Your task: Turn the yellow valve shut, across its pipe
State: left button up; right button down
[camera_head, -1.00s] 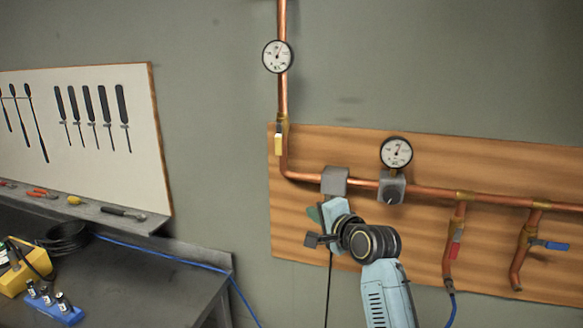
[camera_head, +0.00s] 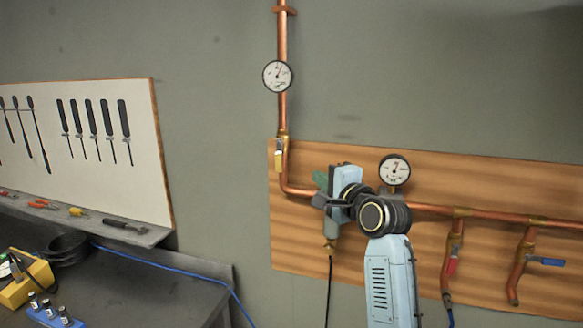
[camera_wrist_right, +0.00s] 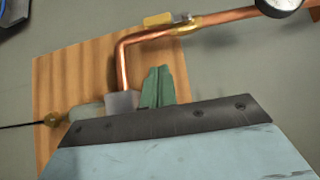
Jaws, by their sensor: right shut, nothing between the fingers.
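The yellow valve's handle (camera_head: 278,160) lies along the vertical copper pipe (camera_head: 283,112), just above the bend, not across it. In the right wrist view the yellow handle (camera_wrist_right: 158,19) runs along the pipe beside a brass body (camera_wrist_right: 185,29). My right gripper (camera_head: 320,181) is to the right of and a little below the handle, apart from it. Its green fingers (camera_wrist_right: 158,88) are shut and empty, in front of the wooden board near the bend. My left gripper is out of view.
A gauge (camera_head: 277,75) sits on the vertical pipe above the valve, another gauge (camera_head: 394,169) right of my gripper. A red-handled valve (camera_head: 452,266) and a blue-handled valve (camera_head: 546,261) are farther right. A dark bench (camera_head: 150,290) stands lower left.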

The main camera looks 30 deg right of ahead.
aim_at(279, 156)
jog(key=w+a+p, duration=0.2)
jog(key=w, duration=0.7)
jog(key=shift+a+f, duration=0.1)
